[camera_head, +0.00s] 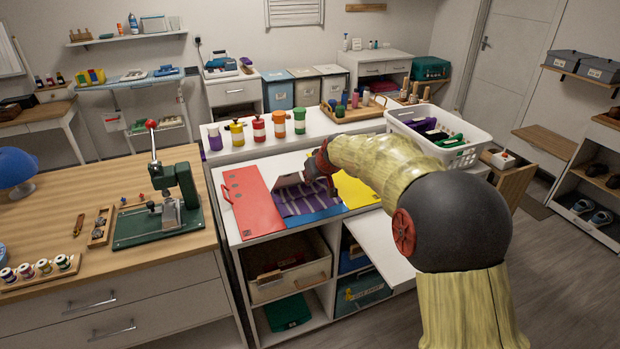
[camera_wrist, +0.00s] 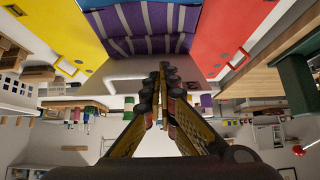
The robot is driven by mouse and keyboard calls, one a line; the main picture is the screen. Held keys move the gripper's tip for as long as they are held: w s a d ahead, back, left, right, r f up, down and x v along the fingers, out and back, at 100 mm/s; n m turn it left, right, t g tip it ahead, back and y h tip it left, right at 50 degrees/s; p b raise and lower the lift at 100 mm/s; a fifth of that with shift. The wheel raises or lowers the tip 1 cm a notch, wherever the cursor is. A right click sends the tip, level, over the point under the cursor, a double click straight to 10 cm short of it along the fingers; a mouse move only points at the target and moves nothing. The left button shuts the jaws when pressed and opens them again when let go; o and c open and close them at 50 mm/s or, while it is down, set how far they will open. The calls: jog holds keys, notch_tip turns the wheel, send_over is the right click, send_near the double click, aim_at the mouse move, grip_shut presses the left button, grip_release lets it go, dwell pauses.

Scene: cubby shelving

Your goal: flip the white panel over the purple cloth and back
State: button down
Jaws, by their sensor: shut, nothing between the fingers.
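The purple striped cloth (camera_head: 308,198) lies on a blue panel (camera_head: 318,216), between a red panel (camera_head: 252,200) on the left and a yellow panel (camera_head: 354,190) on the right. A pale greyish piece (camera_head: 287,181), apparently the white panel in shade, shows at the far edge of the cloth; its tilt is unclear. In the wrist view the cloth (camera_wrist: 150,22) is at the top, with the pale panel (camera_wrist: 128,70) between yellow and red. My gripper (camera_head: 318,175) is shut and empty over the far part of the cloth; in the wrist view its fingertips (camera_wrist: 163,72) meet.
Several colored jars (camera_head: 258,128) stand on the raised ledge behind the panels. A white basket (camera_head: 440,137) stands at right, and a green press (camera_head: 160,212) on the left bench. A white board (camera_head: 378,245) sticks out at the front right.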

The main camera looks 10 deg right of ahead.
jog(key=v, duration=1.1)
jog(key=s+f+m+g, duration=0.25)
jog(key=s+f, duration=0.35)
jog(key=s, duration=0.5)
jog(key=s+r+p, duration=0.1)
jog(key=s+r, duration=0.1)
jog(key=s, duration=1.4)
jog(key=s+d+r+h+p, duration=0.1)
jog(key=s+r, duration=0.1)
jog(key=s, duration=1.4)
jog(key=shift+d+r+h, duration=0.2)
jog(key=shift+r+h, duration=0.1)
jog(key=shift+s, duration=0.1)
